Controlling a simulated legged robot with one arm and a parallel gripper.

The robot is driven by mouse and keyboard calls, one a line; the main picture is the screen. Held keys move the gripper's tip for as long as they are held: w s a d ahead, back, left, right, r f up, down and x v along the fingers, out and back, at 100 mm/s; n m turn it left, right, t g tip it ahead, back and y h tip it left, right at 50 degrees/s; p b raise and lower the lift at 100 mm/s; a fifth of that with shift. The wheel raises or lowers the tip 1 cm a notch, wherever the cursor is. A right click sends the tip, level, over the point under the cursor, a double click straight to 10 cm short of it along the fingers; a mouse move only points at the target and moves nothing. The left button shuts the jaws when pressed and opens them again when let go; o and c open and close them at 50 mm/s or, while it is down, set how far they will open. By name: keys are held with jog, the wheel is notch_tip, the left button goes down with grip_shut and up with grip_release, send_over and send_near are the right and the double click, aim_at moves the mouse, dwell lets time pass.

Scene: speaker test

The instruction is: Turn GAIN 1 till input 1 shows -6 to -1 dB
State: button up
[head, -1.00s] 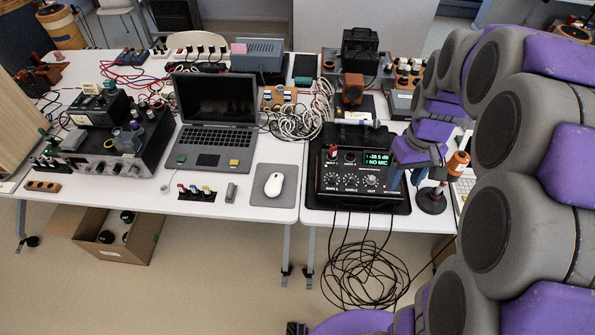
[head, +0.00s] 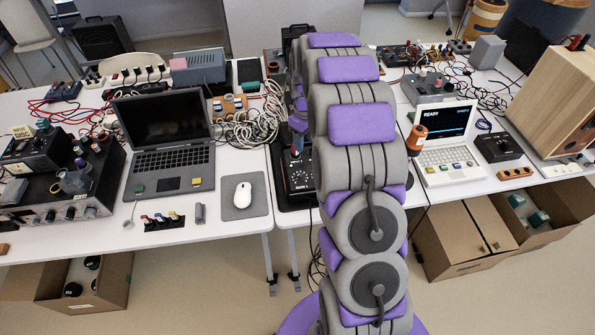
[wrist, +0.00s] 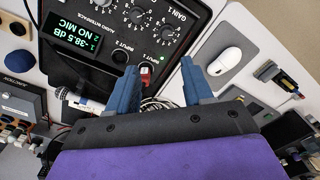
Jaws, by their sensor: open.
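The black audio interface (wrist: 185,12) fills the top of the wrist view, its lettering slanted. The GAIN 1 knob (wrist: 167,33) is dark, with scale marks around it. A red plug (wrist: 146,74) sits at INPUT 1. My gripper (wrist: 158,67) is open and empty, its two blue fingers apart. The fingertips appear below the GAIN 1 knob in the picture, either side of the red plug; contact cannot be told. In the head view my arm covers most of the interface (head: 299,178).
A white mouse (head: 243,195) on its grey pad and a laptop (head: 160,130) lie left of the interface. A microphone (wrist: 80,100) lies behind it. A small white computer (head: 446,140) stands right of my arm. Cables hang below the table.

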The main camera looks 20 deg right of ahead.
jog(key=b, duration=0.2)
send_over(300, 173)
jog(key=a, duration=0.1)
notch_tip(300, 173, down, 8)
jog(key=f, duration=0.2)
jog(key=d+f, duration=0.1)
jog(key=f, duration=0.1)
jog(key=d+f+b, duration=0.1)
jog(key=f, duration=0.1)
jog(key=shift+s+f, duration=0.1)
jog(key=shift+f, duration=0.3)
jog(key=shift+a+f, duration=0.1)
jog(key=shift+f, duration=0.1)
jog(key=shift+a, duration=0.95)
jog(key=shift+d, duration=0.75)
jog(key=c, duration=0.6)
jog(key=shift+a, duration=0.3)
grip_shut()
